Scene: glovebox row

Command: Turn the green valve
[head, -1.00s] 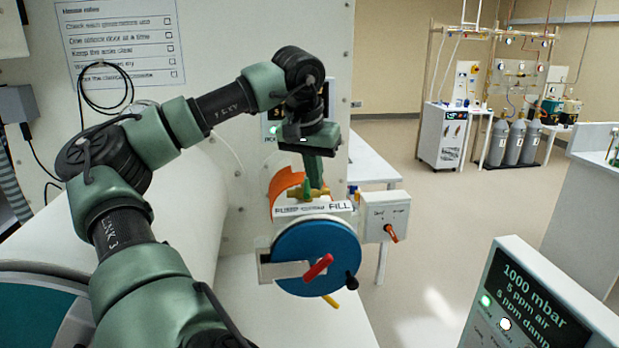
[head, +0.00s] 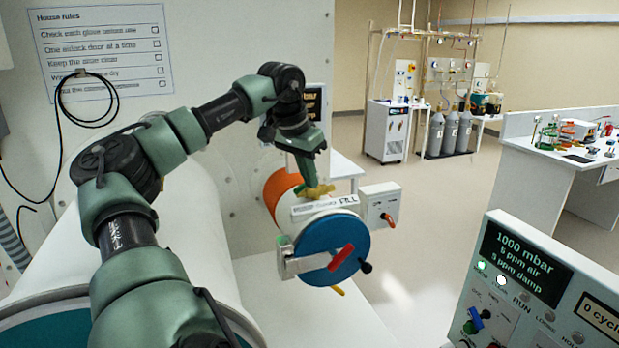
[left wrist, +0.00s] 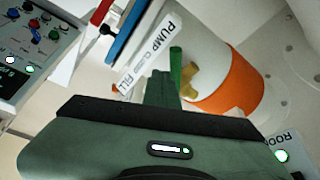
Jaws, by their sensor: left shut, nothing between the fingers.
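The green valve's handle (left wrist: 176,65) shows in the left wrist view, standing at the yellow brass valve body (left wrist: 190,82), beside the PUMP/FILL label. In the head view the brass body (head: 319,191) sits on top of the small chamber, behind its blue round door. There I cannot tell the green handle from my green fingers. My left gripper (head: 311,181) is shut and empty. It points down, with its fingertips right at the valve. In the left wrist view its fingers (left wrist: 163,88) overlap the handle's near side; I cannot tell whether they touch it. My right gripper is not in view.
The blue door (head: 325,245) has a red handle (head: 341,257) and a metal bar in front. A control panel (head: 545,275) fills the lower right. The floor beyond is open.

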